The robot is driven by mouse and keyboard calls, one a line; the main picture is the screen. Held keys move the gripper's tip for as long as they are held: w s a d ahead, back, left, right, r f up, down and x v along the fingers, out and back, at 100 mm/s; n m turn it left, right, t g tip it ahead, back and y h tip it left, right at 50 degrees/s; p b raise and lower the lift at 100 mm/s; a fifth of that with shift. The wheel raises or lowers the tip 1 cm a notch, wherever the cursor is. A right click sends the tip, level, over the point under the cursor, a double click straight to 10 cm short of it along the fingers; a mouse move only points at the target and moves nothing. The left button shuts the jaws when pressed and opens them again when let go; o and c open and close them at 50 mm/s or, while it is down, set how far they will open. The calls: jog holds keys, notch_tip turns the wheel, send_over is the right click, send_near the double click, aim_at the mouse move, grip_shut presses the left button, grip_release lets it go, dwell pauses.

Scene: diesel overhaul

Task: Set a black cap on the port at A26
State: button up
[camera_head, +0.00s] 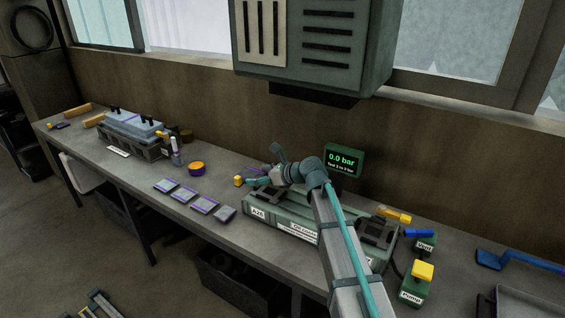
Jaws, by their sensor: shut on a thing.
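My gripper (250,182) reaches left over the bench, above the left end of the long green unit. It is shut, with a small yellow piece (238,181) at its fingertips; its exact shape is too small to tell. The green unit (281,220) lies along the bench, with a white label (258,212) at its left end that seems to read A26. Dark fittings (268,195) sit on top of that end, partly behind my gripper. The port's opening cannot be made out. I cannot pick out a black cap for sure.
An orange pot (197,168) and several flat purple-edged trays (205,204) lie left of the unit. A grey-blue lidded case (132,129) stands further left. A display (343,160) reading 0.0 bar stands behind. A green pump box (416,290) with a yellow top is at right.

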jog(key=w+d+p, duration=0.3)
jog(key=w+d, duration=0.1)
jog(key=d, duration=0.1)
jog(key=b, duration=0.4)
send_over(278, 194)
jog(key=shift+t, duration=0.3)
jog(key=shift+a+f, duration=0.1)
jog(key=shift+f, duration=4)
jog(key=shift+r, duration=0.1)
